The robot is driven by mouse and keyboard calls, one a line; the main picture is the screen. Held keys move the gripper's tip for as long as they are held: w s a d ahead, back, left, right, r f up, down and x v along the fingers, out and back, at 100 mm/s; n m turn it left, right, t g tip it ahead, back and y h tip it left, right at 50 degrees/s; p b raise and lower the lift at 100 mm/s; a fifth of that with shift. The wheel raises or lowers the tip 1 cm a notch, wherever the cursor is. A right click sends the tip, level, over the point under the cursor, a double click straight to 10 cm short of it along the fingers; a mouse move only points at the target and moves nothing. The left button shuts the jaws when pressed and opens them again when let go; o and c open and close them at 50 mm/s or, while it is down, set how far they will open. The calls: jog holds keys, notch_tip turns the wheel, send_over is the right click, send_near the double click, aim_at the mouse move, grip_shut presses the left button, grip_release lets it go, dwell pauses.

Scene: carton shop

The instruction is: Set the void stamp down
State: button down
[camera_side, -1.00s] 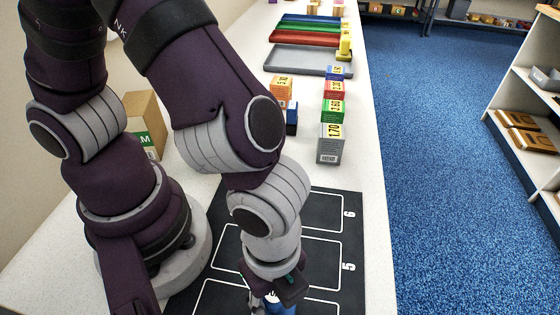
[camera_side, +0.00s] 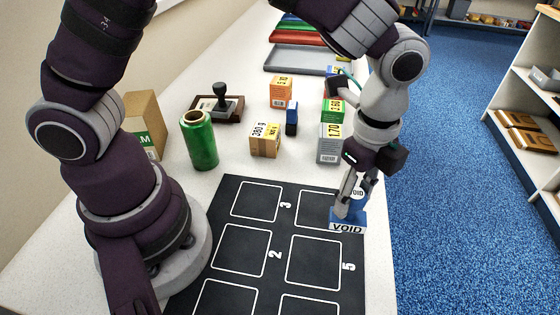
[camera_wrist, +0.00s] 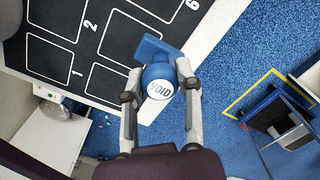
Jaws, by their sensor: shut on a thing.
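The void stamp (camera_side: 347,224) has a blue base with VOID on its front and a round blue knob marked VOID (camera_wrist: 160,82). My gripper (camera_side: 353,197) is shut on it, with one finger on each side of the knob in the wrist view (camera_wrist: 162,97). The stamp appears upright at the right edge of the black numbered mat (camera_side: 225,205), partly over the upper right square. I cannot tell whether its base touches the mat.
Small numbered cartons (camera_side: 330,150), an orange box (camera_side: 281,92) and a tan box (camera_side: 265,140) stand beyond the mat. A green cylinder (camera_side: 199,140) and a dark-handled stamp on a tray (camera_side: 221,100) stand left. The table edge is close on the right.

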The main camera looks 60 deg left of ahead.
aim_at(348, 216)
notch_tip(348, 216, down, 5)
jog(key=shift+f, duration=0.2)
jog(key=c, duration=0.8)
grip_release()
jog(key=shift+f, duration=0.1)
jog(key=shift+n, duration=0.3)
jog(key=r, duration=1.3)
jog(key=shift+a, duration=0.3)
jog(key=shift+s+a+r+n+t, duration=0.6)
jog(key=shift+s+a+n+t, duration=0.5)
jog(key=shift+a+n, duration=1.6)
jog(key=shift+s+a+r+n+t, duration=0.65)
jog(key=shift+s+a+n, duration=0.8)
jog(key=shift+a+n, duration=1.25)
jog(key=shift+s+a+r+n+t, duration=0.5)
jog(key=shift+s+a+n+t, duration=0.65)
jog(key=shift+a+n, duration=1.5)
